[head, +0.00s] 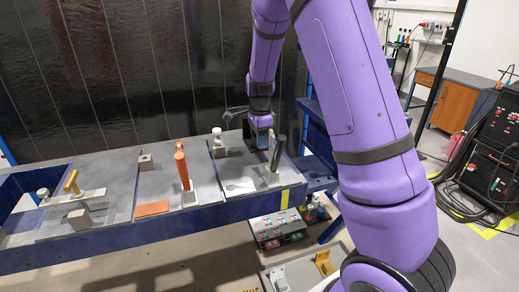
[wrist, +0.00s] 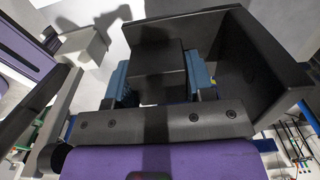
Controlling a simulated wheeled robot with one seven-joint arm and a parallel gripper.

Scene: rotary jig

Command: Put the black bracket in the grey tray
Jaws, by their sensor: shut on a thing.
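My gripper (head: 261,137) is at the right end of the workbench, low over the grey plate there. In the wrist view its two blue fingertips (wrist: 159,80) are shut on the black bracket (wrist: 262,75). The bracket has a block between the fingers and wide angled walls reaching to the right. In the head view the bracket is mostly hidden by the gripper, and I cannot tell whether it touches the plate. A grey tray (head: 340,252) stands low on the floor in front of the bench, partly hidden by my arm, with a grey part and a yellow part in it.
A clamp with an upright dark handle (head: 278,153) stands just right of my gripper. An orange-handled clamp (head: 182,168) and a yellow-handled clamp (head: 72,182) stand further left. A box with red and green items (head: 280,232) sits below the bench's front edge.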

